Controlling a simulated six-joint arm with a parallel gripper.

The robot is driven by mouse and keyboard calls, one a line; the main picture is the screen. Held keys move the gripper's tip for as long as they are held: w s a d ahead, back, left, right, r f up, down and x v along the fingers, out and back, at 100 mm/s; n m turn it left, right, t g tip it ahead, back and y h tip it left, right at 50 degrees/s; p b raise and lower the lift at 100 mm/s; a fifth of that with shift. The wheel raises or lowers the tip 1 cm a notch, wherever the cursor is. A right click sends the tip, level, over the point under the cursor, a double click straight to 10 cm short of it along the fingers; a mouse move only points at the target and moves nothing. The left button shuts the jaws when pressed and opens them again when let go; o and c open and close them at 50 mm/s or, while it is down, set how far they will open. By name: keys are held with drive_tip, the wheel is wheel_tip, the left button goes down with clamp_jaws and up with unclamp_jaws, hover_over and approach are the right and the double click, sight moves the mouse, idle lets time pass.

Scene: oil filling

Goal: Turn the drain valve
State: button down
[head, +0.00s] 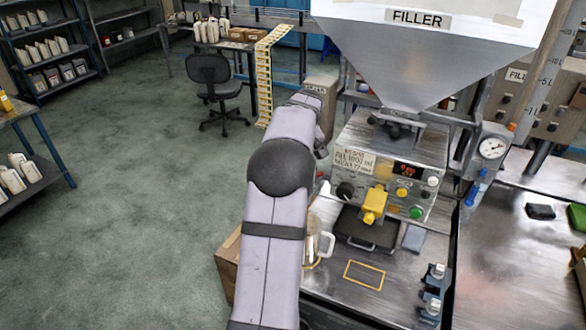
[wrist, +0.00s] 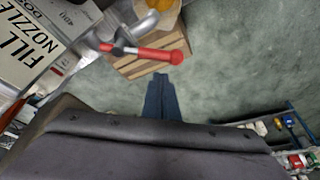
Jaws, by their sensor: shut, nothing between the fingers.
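In the wrist view a red lever handle (wrist: 150,54) on a grey metal valve stem sticks out to the right from the machine's side; it looks like the drain valve. A bent metal pipe (wrist: 140,25) is just above it. My gripper (wrist: 161,78) shows as two dark blue fingers pressed together with nothing between them. Its tips appear just below the lever's round red end in the picture; whether they touch cannot be told. In the head view my arm hides the gripper and the lever.
A "FILL NOZZLE" sign (wrist: 35,45) is at upper left of the wrist view. A slatted wooden crate (wrist: 130,68) stands on the floor beyond the lever.

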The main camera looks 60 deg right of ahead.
drive_tip(key=shift+s+a+f, duration=0.15)
drive_tip(key=shift+s+a, duration=0.3)
drive_tip(key=shift+s, duration=0.2)
drive_tip(key=shift+a+f+n, duration=0.1)
drive_tip(key=shift+n, duration=0.2)
drive_tip(key=shift+s+a+n+t+y+b, duration=0.15)
drive_tip(key=shift+s+a+n+y+b, duration=0.2)
drive_tip(key=shift+n, duration=0.3)
drive_tip(key=shift+s+a+n+t+y+b, duration=0.2)
drive_tip(key=shift+s+n+b, duration=0.15)
drive_tip(key=shift+n, duration=0.3)
drive_tip(key=shift+s+a+b, duration=0.2)
drive_tip(key=shift+s+b, duration=0.2)
drive_tip(key=shift+s, duration=0.15)
drive_tip(key=shift+s+a+b, duration=0.2)
drive_tip(key=shift+s+b, duration=0.15)
drive_tip(key=shift+s, duration=0.3)
